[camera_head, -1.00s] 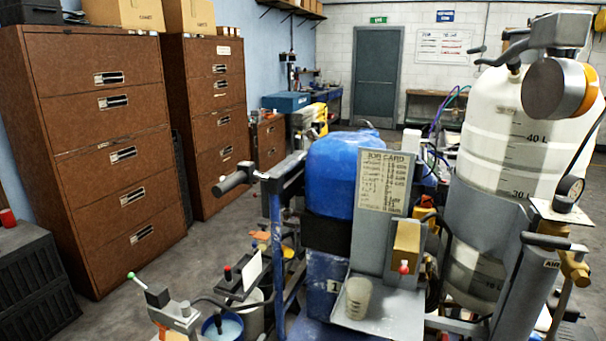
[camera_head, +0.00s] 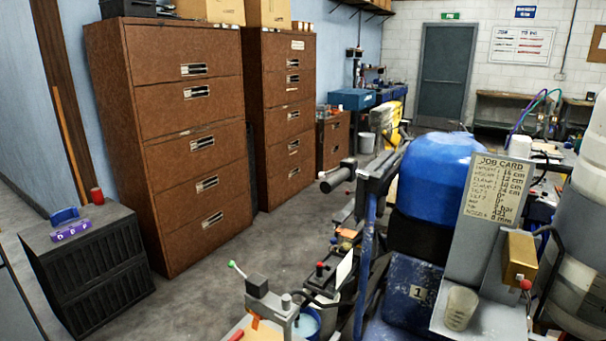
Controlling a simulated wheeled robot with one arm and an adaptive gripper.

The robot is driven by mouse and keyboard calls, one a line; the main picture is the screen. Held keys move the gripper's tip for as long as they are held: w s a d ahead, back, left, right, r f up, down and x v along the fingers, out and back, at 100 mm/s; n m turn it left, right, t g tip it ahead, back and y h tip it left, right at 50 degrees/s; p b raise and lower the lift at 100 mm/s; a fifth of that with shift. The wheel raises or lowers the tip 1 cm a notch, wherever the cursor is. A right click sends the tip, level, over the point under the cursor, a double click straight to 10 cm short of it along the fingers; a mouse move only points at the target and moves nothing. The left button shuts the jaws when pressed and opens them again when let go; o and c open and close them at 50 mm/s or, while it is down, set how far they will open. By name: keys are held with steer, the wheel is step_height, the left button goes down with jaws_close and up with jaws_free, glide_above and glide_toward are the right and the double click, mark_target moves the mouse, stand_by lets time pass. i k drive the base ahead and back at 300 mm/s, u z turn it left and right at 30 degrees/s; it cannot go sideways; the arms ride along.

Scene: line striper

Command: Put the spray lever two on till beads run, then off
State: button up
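The line striper stands at the lower right, with a blue tank (camera_head: 435,178) and a blue box marked 1 (camera_head: 412,300) below it. A small lever with a green tip (camera_head: 238,270) sits on a grey block at the lower middle. A short red-topped knob (camera_head: 321,268) stands on a dark box to its right. Another red knob (camera_head: 525,285) is on a brass-coloured box beside the job card (camera_head: 494,190). I cannot tell which of these, if any, is spray lever two. No spray or beads can be made out. My gripper is not in view.
A clear cup (camera_head: 461,307) stands on a grey shelf below the card. A white tank (camera_head: 590,215) is cut off at the right edge. Brown cabinets (camera_head: 185,150) and a black crate (camera_head: 90,270) stand left. Grey floor (camera_head: 225,245) is open between cabinets and striper.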

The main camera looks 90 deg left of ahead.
mark_target(321, 174)
steer(key=k, duration=1.05)
steer(key=u, duration=2.5)
steer(key=i, duration=0.5)
steer(key=u, duration=0.6)
steer(key=k, duration=0.6)
steer(key=u, duration=0.9)
steer(key=i, duration=1.3)
steer(key=z, duration=0.8)
